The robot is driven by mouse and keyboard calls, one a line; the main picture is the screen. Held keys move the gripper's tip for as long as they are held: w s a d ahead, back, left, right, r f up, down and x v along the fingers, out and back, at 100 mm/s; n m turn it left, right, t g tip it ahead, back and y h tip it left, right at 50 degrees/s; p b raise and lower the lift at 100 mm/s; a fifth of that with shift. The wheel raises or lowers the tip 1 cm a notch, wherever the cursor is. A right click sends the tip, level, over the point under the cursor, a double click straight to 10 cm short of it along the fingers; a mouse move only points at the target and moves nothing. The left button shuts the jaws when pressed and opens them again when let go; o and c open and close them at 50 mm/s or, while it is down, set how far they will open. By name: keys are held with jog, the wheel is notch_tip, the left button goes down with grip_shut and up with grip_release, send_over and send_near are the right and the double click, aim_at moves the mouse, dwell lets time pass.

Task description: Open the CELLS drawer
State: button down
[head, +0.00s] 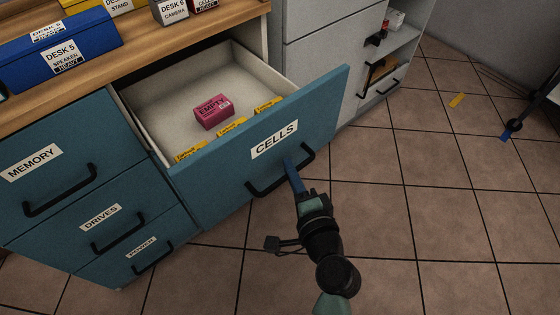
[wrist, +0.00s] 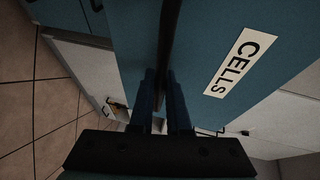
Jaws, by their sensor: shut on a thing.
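The CELLS drawer (head: 225,193) is pulled well out of the blue cabinet in the head view. Its label also shows in the wrist view (wrist: 231,62). A black bar handle (head: 266,190) runs across its front. My gripper (head: 292,170) is at the handle, its blue fingers shut on the bar near the middle. In the wrist view my gripper (wrist: 161,75) has a finger on each side of the handle (wrist: 168,40). Inside the drawer lies a pink box (head: 213,112) marked EMPTY, with yellow tags (head: 230,129) along the inner front edge.
The MEMORY (head: 65,165), DRIVES (head: 110,220) and MOWER (head: 145,250) drawers at left are shut. Labelled bins, one blue (head: 60,50), stand on the wooden top. A grey cabinet (head: 322,50) with open shelves stands at right. The tiled floor (head: 430,200) at right is mostly clear.

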jog(key=s+d, duration=0.4)
jog(key=s, duration=0.2)
jog(key=shift+b, duration=0.45)
jog(key=shift+d, duration=0.1)
jog(key=c, duration=0.9)
grip_release()
jog(key=p+v, duration=0.1)
jog(key=v, duration=1.2)
jog(key=shift+p, duration=0.3)
